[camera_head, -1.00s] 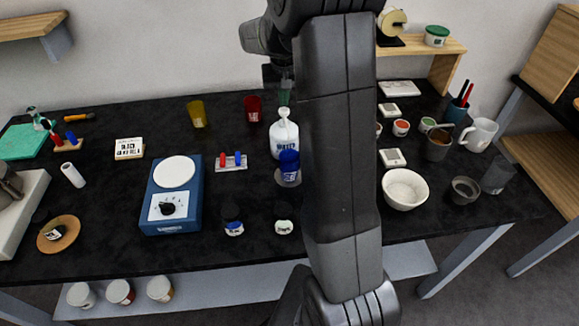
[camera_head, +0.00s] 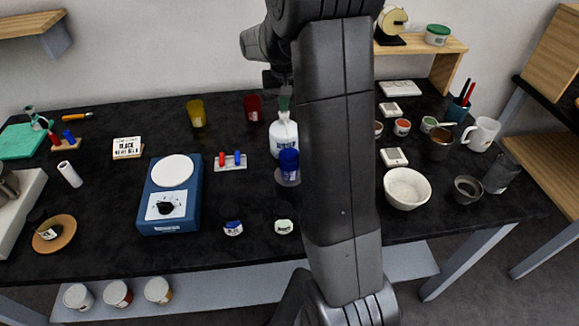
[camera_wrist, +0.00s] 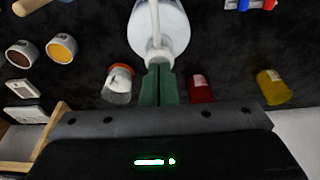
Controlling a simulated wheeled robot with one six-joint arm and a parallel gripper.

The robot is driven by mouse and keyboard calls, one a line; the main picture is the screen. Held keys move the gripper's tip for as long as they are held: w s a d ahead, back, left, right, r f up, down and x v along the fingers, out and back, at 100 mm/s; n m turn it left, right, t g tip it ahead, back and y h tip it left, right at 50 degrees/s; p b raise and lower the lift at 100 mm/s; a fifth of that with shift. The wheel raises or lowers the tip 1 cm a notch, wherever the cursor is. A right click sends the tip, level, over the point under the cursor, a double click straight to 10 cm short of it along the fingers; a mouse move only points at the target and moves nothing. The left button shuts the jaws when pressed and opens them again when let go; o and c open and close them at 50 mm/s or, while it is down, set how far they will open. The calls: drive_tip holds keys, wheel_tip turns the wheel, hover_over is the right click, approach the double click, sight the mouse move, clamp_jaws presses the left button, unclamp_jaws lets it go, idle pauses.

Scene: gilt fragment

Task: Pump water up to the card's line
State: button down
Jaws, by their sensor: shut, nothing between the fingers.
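The white pump bottle (camera_head: 284,138) stands upright on the black table, its label partly readable; it also shows in the wrist view (camera_wrist: 172,28). My gripper (camera_head: 284,103) has green fingers, shut and empty, pointing down at the pump head. In the wrist view the fingertips (camera_wrist: 158,72) meet the pump top, with its white nozzle (camera_wrist: 154,25) reaching away; I cannot tell how firmly they touch. A blue cup (camera_head: 289,160) stands on a round pad (camera_head: 288,180) in front of the bottle; its water level is hidden. A lettered card (camera_head: 127,146) stands at the left.
A blue scale-like device (camera_head: 171,222) stands left of the bottle. A small rack (camera_head: 230,168) with red and blue pieces lies between them. Yellow (camera_head: 196,114) and red (camera_head: 252,108) cups stand behind. A white bowl (camera_head: 406,188) is right of my arm.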

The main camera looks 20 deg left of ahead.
drive_tip(key=shift+w+p+v, duration=0.2)
drive_tip(key=shift+p+v, duration=0.85)
drive_tip(key=shift+v, duration=0.2)
drive_tip(key=shift+a+r, duration=0.15)
drive_tip(key=p+v, duration=0.1)
drive_tip(key=v, duration=0.1)
drive_tip(key=p+v, duration=0.1)
drive_tip(key=p, duration=0.1)
drive_tip(key=w+p+v, duration=0.1)
drive_tip(key=v, duration=0.1)
drive_tip(key=shift+a+r, duration=0.25)
drive_tip(key=shift+r, duration=0.25)
